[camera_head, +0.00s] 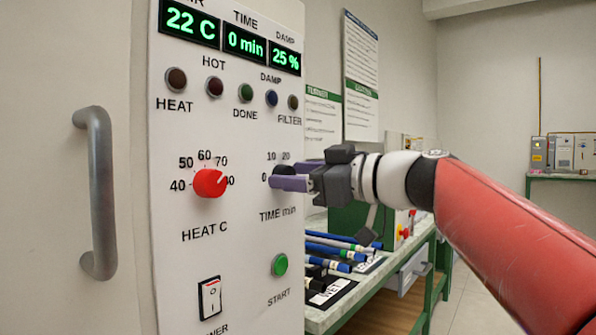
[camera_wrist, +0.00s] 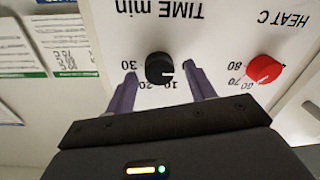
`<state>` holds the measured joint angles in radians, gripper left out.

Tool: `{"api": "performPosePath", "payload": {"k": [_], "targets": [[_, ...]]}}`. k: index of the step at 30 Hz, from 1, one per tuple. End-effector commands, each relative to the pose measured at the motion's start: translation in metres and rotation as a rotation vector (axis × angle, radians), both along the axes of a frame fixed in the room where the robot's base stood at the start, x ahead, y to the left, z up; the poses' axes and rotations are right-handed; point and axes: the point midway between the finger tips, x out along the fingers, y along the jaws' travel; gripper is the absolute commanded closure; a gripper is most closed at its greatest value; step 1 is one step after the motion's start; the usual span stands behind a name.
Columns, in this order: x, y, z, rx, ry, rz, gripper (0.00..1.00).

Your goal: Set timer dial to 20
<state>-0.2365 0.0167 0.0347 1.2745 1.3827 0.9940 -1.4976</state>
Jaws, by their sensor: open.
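The black timer dial (camera_head: 283,170) sits on the white panel above the label TIME min, partly hidden by my gripper (camera_head: 291,175). In the wrist view, which shows the panel upside down, the dial (camera_wrist: 159,68) is plain, and its white pointer mark points right, toward the finger covering the 0 side. The 10, 20 and 30 marks show around it. My gripper (camera_wrist: 160,72) is open, with one purple finger on each side of the dial. Gaps show between the fingers and the dial. The TIME display (camera_head: 245,44) reads 0 min.
The red HEAT C dial (camera_head: 210,183) is left of the timer dial. A green START button (camera_head: 280,265) and a power switch (camera_head: 210,298) are below. A metal door handle (camera_head: 97,190) stands out at left. A bench (camera_head: 345,305) with blue and black rods is at right.

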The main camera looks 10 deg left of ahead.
Motion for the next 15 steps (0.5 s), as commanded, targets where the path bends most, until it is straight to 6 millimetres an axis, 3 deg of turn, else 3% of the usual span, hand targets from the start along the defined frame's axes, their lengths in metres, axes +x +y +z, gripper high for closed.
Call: {"api": "performPosePath", "payload": {"k": [6, 15], "targets": [[0.0002, 0.0002, -0.0004, 0.000, 0.000, 0.000, 0.47], [0.0001, 0.0000, -0.0004, 0.000, 0.000, 0.000, 0.86]]}}
